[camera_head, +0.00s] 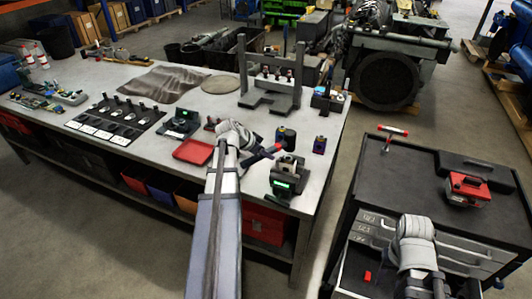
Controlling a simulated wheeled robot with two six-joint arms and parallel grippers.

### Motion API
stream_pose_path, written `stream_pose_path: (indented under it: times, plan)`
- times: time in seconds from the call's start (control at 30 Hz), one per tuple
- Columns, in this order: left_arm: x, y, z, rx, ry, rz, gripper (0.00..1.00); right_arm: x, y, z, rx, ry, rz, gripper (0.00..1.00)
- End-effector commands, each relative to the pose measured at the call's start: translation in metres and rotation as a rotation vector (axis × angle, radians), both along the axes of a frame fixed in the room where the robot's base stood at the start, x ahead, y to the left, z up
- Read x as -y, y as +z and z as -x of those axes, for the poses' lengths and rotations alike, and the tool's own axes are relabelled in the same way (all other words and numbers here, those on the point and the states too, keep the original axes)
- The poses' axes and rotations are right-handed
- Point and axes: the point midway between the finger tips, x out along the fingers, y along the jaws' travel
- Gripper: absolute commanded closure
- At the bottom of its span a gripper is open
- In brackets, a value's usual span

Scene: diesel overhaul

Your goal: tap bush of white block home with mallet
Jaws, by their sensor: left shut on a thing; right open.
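My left gripper (258,158) is over the bench's front right part, shut on a dark bar with a red end (278,147) that looks like the mallet; the gripper partly hides it. Just right of and below it stands a dark fixture (285,180) with a lit green display and a pale round part on top (289,163). I cannot make out whether this is the white block, and I see no bush clearly. My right arm reaches over the tool cart at lower right; its gripper is not visible.
Two small dark blocks (286,138) (319,145) stand close to the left gripper. A red tray (193,152) and a second green-display device (181,121) lie to the left. A grey press frame (271,85) stands behind. The cart (427,165) carries a red-and-white tool (393,130) and a red box (467,189).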

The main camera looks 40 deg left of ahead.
Motion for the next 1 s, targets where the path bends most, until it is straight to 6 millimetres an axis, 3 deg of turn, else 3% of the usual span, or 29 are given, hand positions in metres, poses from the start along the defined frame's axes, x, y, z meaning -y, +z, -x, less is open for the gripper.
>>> stream_pose_path:
  times: [0.6, 0.77, 1.0]
  plan:
    - [0.000, 0.001, 0.001, -0.010, 0.001, -0.005, 1.00, 0.000, 0.002, 0.000, 0.000, -0.010, -0.002, 0.50]
    - [0.000, -0.019, 0.001, -0.010, 0.001, -0.005, 1.00, 0.000, -0.018, 0.000, 0.000, -0.010, -0.002, 0.50]
    - [0.000, -0.063, 0.001, -0.010, 0.001, -0.005, 1.00, 0.000, -0.061, 0.000, 0.000, -0.002, 0.000, 0.50]
